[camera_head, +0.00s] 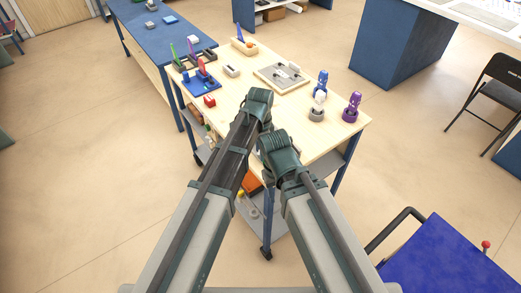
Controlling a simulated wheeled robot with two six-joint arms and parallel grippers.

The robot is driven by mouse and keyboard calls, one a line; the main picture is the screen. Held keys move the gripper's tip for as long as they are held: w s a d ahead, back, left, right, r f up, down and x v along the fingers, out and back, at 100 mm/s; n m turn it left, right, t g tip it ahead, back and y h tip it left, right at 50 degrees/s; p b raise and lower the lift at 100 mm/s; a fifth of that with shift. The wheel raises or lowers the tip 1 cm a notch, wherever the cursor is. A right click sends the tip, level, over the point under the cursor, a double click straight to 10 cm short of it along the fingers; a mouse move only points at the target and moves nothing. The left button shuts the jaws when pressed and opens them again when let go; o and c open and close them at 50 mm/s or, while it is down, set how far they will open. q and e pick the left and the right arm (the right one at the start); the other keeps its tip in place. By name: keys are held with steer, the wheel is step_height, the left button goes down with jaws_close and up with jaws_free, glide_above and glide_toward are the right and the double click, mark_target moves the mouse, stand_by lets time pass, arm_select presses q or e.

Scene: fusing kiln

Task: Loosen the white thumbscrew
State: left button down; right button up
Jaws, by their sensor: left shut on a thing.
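A white thumbscrew (319,98) stands upright on a grey round base (317,114) near the right front of the light wooden table top. A blue one (322,82) stands behind it and a purple one (352,103) to its right. My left gripper (262,98) is over the middle of the table, left of the white thumbscrew and apart from it in the picture. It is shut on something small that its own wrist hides. My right gripper (277,143) is at the table's front edge. Its fingers are hidden behind its wrist.
A beige tray (272,84) with grey pieces lies at the back. A blue rack (190,80), a red block (209,101) and a pale block (231,71) are at the left. A blue bench (150,28) adjoins the table. A black chair (494,100) stands at the right.

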arm_select(q)
steer(key=shift+n, duration=0.3)
steer(key=n, duration=0.6)
steer(key=shift+s+d+n, duration=0.1)
steer(key=shift+s+n, duration=0.05)
steer(key=shift+n, duration=0.15)
steer(key=n, duration=0.6)
steer(key=shift+s+d+n, duration=0.1)
steer(key=shift+d+n, duration=0.05)
steer(key=shift+n, duration=0.15)
steer(key=shift+c, duration=2.2)
jaws_free()
